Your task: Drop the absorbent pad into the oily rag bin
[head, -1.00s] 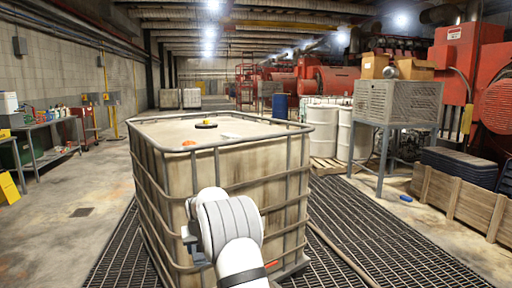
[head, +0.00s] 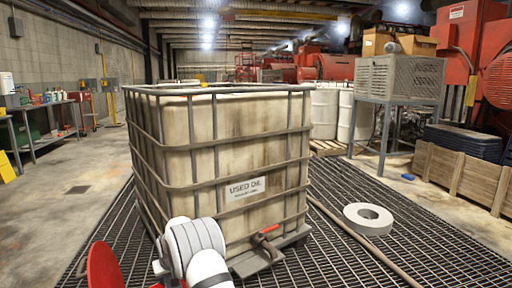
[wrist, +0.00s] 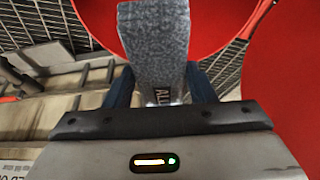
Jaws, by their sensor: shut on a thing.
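A grey speckled absorbent pad (wrist: 153,45) is held between the fingers of my gripper (wrist: 155,90) in the wrist view. The gripper is shut on it. Behind the pad is a round red surface (wrist: 215,25), and another large red surface (wrist: 290,85) fills the right side. They look like parts of the oily rag bin, but which is lid and which is body I cannot tell. In the head view a red disc-like part (head: 104,268) shows at the bottom left, beside my arm. My gripper and the pad are hidden there.
A caged used-oil tank (head: 225,150) stands close in front of my arm, with a red-handled valve (head: 266,236) low on it. A white ring (head: 368,218) and a hose (head: 360,243) lie on the floor grating. A wooden crate (head: 458,178) stands at right.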

